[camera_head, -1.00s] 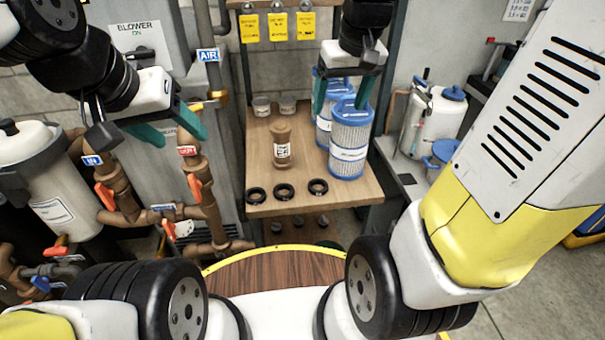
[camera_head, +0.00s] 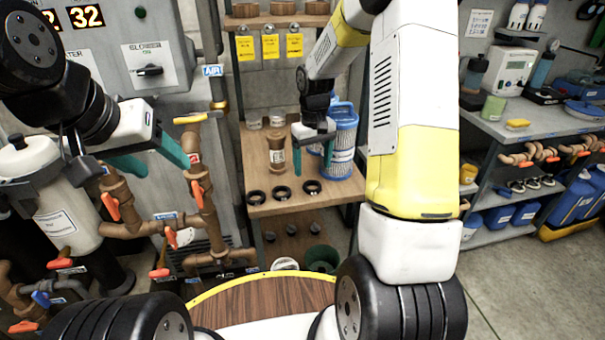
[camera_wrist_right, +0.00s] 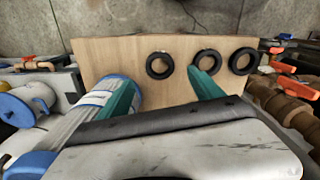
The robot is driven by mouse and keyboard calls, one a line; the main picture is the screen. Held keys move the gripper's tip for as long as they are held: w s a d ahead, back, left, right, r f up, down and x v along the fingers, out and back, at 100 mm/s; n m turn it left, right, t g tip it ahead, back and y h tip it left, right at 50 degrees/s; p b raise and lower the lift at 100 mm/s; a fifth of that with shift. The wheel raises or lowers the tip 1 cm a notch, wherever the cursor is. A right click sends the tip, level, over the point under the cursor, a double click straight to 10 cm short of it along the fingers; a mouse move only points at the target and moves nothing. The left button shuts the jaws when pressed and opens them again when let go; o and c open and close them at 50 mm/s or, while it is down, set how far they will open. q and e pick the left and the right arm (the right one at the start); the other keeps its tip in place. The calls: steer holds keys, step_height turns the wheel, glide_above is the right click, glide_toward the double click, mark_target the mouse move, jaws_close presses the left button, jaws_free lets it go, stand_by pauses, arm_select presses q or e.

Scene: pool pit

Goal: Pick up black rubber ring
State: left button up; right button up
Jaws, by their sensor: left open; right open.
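Three black rubber rings lie in a row along the front edge of a wooden shelf (camera_head: 325,198): left ring (camera_head: 256,197), middle ring (camera_head: 281,193) and right ring (camera_head: 312,187). In the right wrist view the right ring (camera_wrist_right: 159,65) shows just beyond the gap between the fingers, and the middle ring (camera_wrist_right: 206,60) is partly covered by one fingertip. The left ring (camera_wrist_right: 243,61) is clear of the fingers. My right gripper (camera_head: 313,158) is open and empty above the shelf, behind the rings in the head view. My left gripper (camera_head: 150,160) is open and empty, by the pipes.
A blue-and-white filter cartridge (camera_head: 343,143) stands close beside my right gripper; one finger overlaps it in the wrist view (camera_wrist_right: 85,112). A brown bottle (camera_head: 277,155) and small jars stand on the shelf. Brown pipes (camera_head: 205,210) are at left. A lower shelf has more items.

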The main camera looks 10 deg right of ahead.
mark_target(312, 188)
steer(key=f, duration=0.6)
steer(key=shift+w+f, duration=0.25)
steer(key=shift+f, duration=0.1)
steer(key=c, duration=1.4)
